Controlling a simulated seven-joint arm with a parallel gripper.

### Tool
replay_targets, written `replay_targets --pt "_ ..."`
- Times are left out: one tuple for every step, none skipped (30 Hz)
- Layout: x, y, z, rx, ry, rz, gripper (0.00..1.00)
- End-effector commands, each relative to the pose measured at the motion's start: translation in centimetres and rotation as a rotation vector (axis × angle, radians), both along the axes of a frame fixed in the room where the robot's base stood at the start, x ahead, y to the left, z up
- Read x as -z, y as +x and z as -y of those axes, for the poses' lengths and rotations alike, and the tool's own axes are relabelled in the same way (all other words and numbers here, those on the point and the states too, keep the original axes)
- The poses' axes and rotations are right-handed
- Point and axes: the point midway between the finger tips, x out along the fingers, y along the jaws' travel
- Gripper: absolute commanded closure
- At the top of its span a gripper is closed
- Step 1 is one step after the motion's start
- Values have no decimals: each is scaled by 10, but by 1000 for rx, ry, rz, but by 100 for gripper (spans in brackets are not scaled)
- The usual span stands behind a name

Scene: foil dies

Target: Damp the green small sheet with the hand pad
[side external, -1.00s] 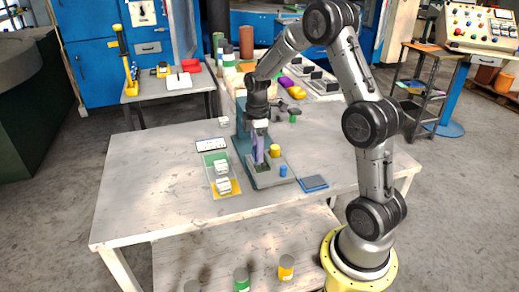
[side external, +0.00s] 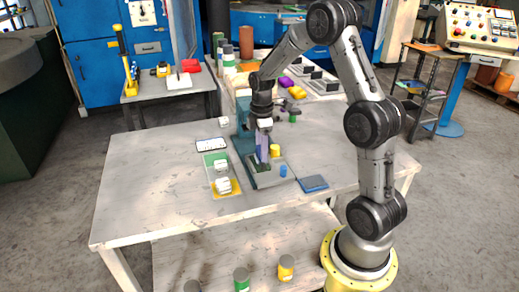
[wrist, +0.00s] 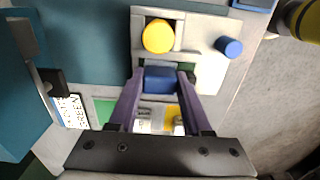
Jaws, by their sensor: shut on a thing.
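My gripper (wrist: 160,78) has two purple fingers, closed on a blue block (wrist: 160,85) that looks like the hand pad. In the side view my gripper (side external: 262,158) points down over the grey base plate of a teal press, left of a yellow cylinder. The block is hard to make out there. A green patch (side external: 209,159), likely the green small sheet or its place, lies left of the press. It also shows in the wrist view (wrist: 103,108), partly hidden by a finger. White blocks (side external: 222,186) sit near the green and yellow patches.
A yellow cylinder (side external: 275,150) and a blue cylinder (side external: 283,171) stand on the press base (side external: 265,180) close to my fingers. A white label card (side external: 211,145) lies behind the green patch. A dark blue flat pad (side external: 313,183) lies to the right. The table's front left is clear.

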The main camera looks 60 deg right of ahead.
Motion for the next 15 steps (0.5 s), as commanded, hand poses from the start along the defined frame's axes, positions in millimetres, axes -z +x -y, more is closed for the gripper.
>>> replay_targets --pt "2 -2 0 0 3 -8 96" --pt "2 -2 0 0 3 -8 96" --pt "2 -2 0 0 3 -8 96" --pt "2 -2 0 0 3 -8 96" --pt "2 -2 0 0 3 -8 96" --pt "2 -2 0 0 3 -8 96" --pt "2 -2 0 0 3 -8 96" --pt "2 -2 0 0 3 -8 96" --pt "2 -2 -1 -1 3 -8 96" --pt "2 -2 -1 -1 2 -8 96" --pt "2 -1 -1 -1 4 -8 96" --pt "2 -1 -2 -1 3 -7 96" --pt "2 0 -2 -1 4 -8 96" --pt "2 0 -3 -1 3 -7 96" --pt "2 1 -4 -1 3 -7 96"
